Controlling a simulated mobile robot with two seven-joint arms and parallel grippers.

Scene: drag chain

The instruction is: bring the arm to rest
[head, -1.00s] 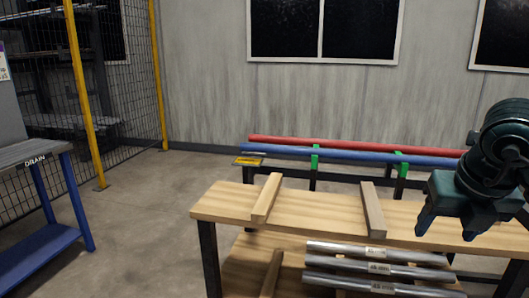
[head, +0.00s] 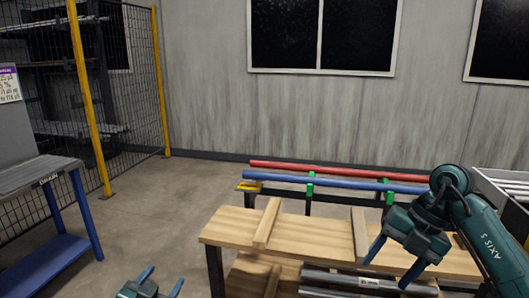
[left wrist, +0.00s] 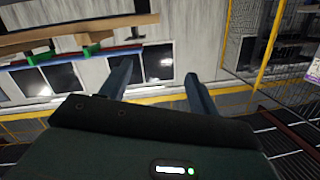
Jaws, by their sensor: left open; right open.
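My left gripper (head: 162,280) shows at the bottom edge of the head view, left of the wooden bench, over the floor. Its two blue fingers stand apart. In the left wrist view its fingers (left wrist: 158,72) are spread with nothing between them. My right gripper (head: 390,271) is in front of the right part of the wooden bench (head: 310,232). Its fingers point down and are apart, with no object between them. The right arm comes in from the right edge. Most of my left arm is out of view.
Metal bars (head: 340,279) lie on the bench's lower level. A red pipe (head: 330,170) and a blue pipe (head: 320,180) rest on a rack behind. A blue-legged table (head: 42,172) stands at left, near a yellow-posted mesh fence (head: 120,70). Floor between table and bench is clear.

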